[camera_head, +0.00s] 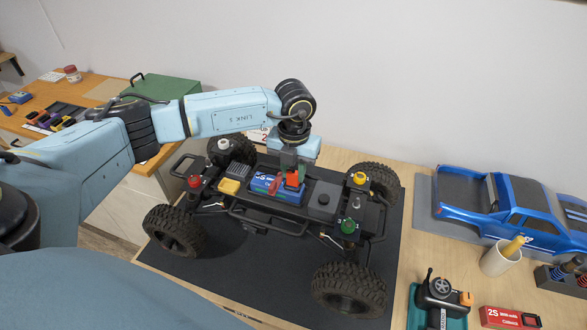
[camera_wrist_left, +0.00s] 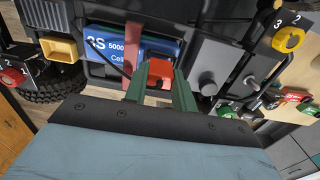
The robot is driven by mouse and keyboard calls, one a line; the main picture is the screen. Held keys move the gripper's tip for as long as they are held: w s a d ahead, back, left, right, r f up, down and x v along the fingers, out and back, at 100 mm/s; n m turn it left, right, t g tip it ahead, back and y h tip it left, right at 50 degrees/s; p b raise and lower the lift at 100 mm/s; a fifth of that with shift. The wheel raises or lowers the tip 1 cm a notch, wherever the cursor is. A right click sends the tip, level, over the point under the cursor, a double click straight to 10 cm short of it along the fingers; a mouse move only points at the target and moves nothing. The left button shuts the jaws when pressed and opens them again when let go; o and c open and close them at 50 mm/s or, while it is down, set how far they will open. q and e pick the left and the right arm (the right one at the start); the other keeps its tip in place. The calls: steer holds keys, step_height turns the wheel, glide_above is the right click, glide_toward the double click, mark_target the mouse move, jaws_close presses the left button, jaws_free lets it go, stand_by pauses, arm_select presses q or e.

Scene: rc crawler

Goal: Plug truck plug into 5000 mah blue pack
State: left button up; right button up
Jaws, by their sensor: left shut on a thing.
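The black RC truck chassis (camera_head: 255,222) stands on big tyres on a dark mat. The blue pack (camera_head: 264,186) lies in its middle tray; the wrist view shows its "5000" label (camera_wrist_left: 112,46). My left gripper (camera_head: 291,174) points down beside the right end of the pack. Its green fingers (camera_wrist_left: 160,83) are shut on a red plug (camera_wrist_left: 160,70), which also shows in the head view (camera_head: 292,179). I cannot tell whether the plug is joined to the pack. My right gripper is out of view.
Coloured caps (camera_head: 348,227) stand on the chassis corners. A blue truck body (camera_head: 515,213), a cup (camera_head: 500,256), a controller (camera_head: 440,300) and a red pack (camera_head: 508,317) lie to the right.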

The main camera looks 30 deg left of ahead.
mark_target(294, 172)
arm_select(q)
steer(key=shift+f+b, duration=0.45)
steer(key=shift+f, duration=0.25)
steer(key=o, duration=1)
step_height(294, 172, up, 14)
steer(key=shift+f+b, duration=0.25)
steer(key=shift+b, duration=0.3)
